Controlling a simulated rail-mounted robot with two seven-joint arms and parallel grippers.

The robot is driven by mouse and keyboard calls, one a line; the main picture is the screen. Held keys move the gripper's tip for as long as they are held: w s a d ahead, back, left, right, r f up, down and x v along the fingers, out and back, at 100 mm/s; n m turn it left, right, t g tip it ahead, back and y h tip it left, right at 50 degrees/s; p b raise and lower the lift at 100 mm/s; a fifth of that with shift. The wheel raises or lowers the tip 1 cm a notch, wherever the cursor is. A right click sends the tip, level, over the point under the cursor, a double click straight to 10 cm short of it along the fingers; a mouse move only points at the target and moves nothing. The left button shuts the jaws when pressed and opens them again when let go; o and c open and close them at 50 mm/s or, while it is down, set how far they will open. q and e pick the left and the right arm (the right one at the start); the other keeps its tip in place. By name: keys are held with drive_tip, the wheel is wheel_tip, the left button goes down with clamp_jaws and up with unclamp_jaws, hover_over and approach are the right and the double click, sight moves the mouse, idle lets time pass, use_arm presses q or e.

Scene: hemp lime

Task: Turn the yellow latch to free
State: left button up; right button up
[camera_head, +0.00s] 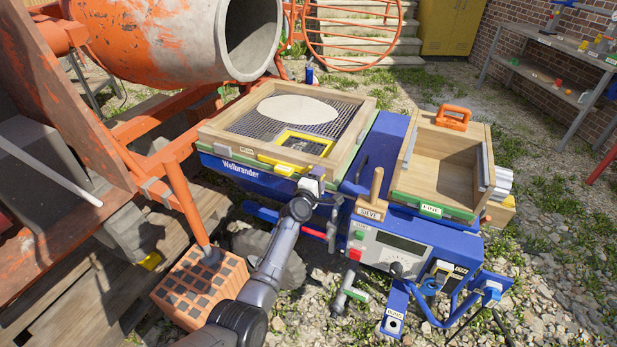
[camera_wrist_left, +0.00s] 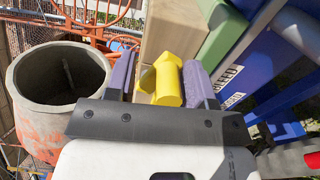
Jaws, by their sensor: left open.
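The yellow latch (camera_wrist_left: 168,80) shows in the left wrist view as a chunky yellow knob with a pointed top, beside a pale wooden board. My left gripper (camera_head: 314,182) is at the front right corner of the wooden sieve frame (camera_head: 225,138) in the head view. Its two purple-grey fingers are open, one on each side of the latch in the wrist view. I cannot tell whether either finger touches it. In the head view, yellow pieces (camera_head: 284,169) show on the frame's front edge, just left of the gripper. My right gripper is not in view.
A wooden box (camera_head: 443,160) with an orange handle stands right of the sieve. A grey control panel (camera_head: 393,252) with a red button is below it. An orange mixer drum (camera_head: 160,40) rises at the back left. A brick block (camera_head: 197,287) is at lower left.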

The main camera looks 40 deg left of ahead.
use_arm(q)
drive_tip(key=shift+p+v, duration=0.75)
drive_tip(key=shift+p, duration=0.1)
drive_tip(key=p+v, duration=0.5)
drive_tip(key=v, duration=0.2)
drive_tip(key=shift+s, duration=0.3)
